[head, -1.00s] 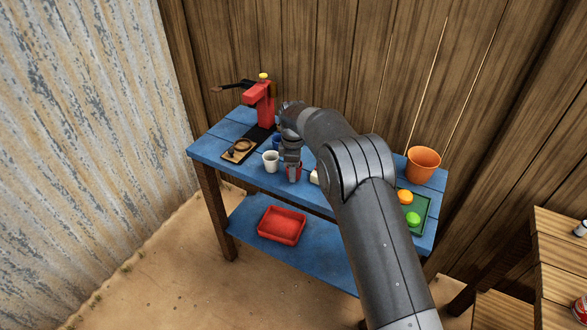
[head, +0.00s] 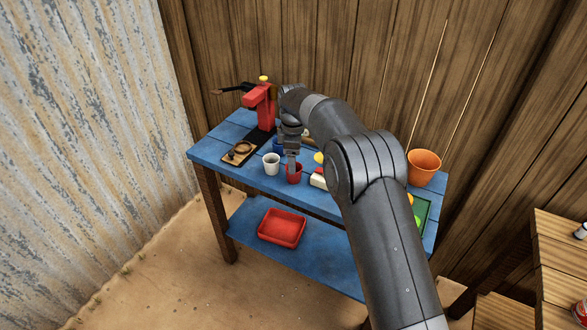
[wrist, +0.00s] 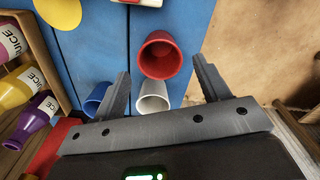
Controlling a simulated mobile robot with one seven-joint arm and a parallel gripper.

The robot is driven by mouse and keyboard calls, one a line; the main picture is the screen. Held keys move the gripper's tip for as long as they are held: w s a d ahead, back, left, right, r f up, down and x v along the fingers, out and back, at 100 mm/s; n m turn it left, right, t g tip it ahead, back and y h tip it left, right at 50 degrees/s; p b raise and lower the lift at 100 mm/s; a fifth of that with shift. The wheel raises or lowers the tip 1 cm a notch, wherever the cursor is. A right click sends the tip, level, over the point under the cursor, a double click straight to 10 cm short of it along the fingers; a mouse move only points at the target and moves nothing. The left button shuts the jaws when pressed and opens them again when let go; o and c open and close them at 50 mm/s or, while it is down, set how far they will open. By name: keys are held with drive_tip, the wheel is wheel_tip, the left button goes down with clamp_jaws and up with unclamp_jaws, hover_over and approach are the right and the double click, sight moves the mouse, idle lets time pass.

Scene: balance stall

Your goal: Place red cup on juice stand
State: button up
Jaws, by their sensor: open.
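The red cup (head: 294,176) stands upright near the front edge of the blue table (head: 225,139). My gripper (head: 291,166) is open and empty, pointing down just above or at the cup's rim. In the wrist view the red cup (wrist: 160,60) lies ahead of and between the spread fingertips (wrist: 162,72), with no visible grip. A red press with a lever (head: 262,100) stands on a black base at the back left. In front of it is a wooden board with a ring (head: 240,151). I cannot tell which of these is the juice stand.
A white cup (head: 271,164) stands left of the red one, a blue cup (head: 277,146) behind. A white block (head: 318,181) lies just right. The wrist view shows juice bottles (wrist: 37,118) in a wooden crate. An orange bucket (head: 424,166) stands far right.

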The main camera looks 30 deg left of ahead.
wheel_tip(320, 180, up, 6)
drive_tip(key=shift+r, duration=0.1)
drive_tip(key=d+r+m+t, duration=0.1)
drive_tip(key=d+r+m, duration=0.3)
drive_tip(key=d+r, duration=0.55)
drive_tip(key=d+r+m+t, duration=0.1)
drive_tip(key=d+r+m, duration=0.35)
drive_tip(key=d, duration=0.75)
drive_tip(key=s+d+r+m+t+y, duration=0.1)
drive_tip(key=s+d+r+m, duration=0.15)
drive_tip(key=s+d, duration=0.4)
drive_tip(key=s+d+r+m, duration=0.2)
drive_tip(key=s+d+r, duration=0.15)
drive_tip(key=d, duration=0.55)
drive_tip(key=s+d+f+m+t, duration=0.1)
drive_tip(key=s+d+f+m, duration=0.1)
drive_tip(key=s+d, duration=0.3)
drive_tip(key=s+d+f+m, duration=0.2)
drive_tip(key=s+d+m, duration=0.2)
drive_tip(key=s, duration=0.4)
drive_tip(key=s+d+f+m+t+h, duration=0.1)
drive_tip(key=s+d+f+m, duration=0.1)
drive_tip(key=s+d, duration=0.3)
drive_tip(key=shift+s+d+m+t, duration=0.3)
drive_tip(key=shift+s+m, duration=0.5)
drive_tip(key=shift+s, duration=0.2)
